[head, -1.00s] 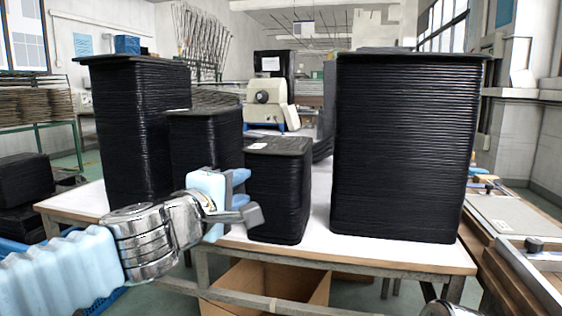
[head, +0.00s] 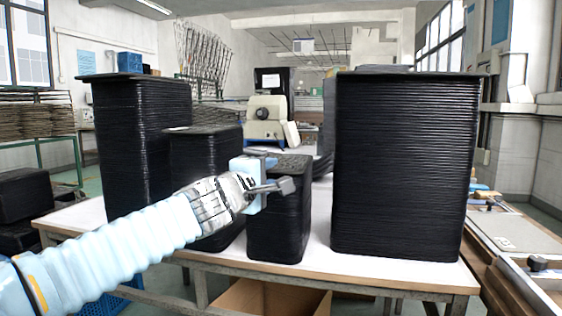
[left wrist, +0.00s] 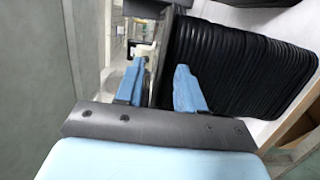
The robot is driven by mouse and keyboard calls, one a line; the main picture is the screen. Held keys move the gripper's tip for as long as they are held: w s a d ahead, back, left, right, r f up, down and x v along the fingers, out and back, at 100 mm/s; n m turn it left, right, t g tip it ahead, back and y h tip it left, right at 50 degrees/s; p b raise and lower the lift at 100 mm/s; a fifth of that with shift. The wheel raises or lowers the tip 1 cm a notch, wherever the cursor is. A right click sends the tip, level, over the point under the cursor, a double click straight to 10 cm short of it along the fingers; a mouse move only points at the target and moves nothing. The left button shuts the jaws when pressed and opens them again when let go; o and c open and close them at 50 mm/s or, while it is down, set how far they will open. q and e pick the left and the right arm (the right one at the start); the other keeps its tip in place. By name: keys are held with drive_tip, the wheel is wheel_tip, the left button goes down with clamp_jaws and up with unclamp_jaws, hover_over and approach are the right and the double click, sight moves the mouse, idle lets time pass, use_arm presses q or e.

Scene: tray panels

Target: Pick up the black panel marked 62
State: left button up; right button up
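The short middle stack of black panels (head: 279,226) stands near the table's front edge. Its top panel (head: 293,163) is partly hidden behind my left gripper, and I cannot read the number 62 on any panel. My left gripper (head: 275,178) is in front of this stack's upper part, close to its top edge. In the left wrist view, the two blue fingers of the left gripper (left wrist: 160,85) are apart, with the black stack's edge (left wrist: 235,62) just beyond them. I cannot tell whether a panel lies between the fingers. My right gripper is not in view.
A tall black stack (head: 403,170) stands at the right of the table (head: 322,240). Another tall stack (head: 140,140) and a medium one (head: 207,160) stand at the left. White tabletop is bare between the short stack and the right stack.

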use_arm(q)
drive_tip(key=shift+w+d, duration=0.1)
drive_tip(key=shift+w, duration=0.15)
clamp_jaws()
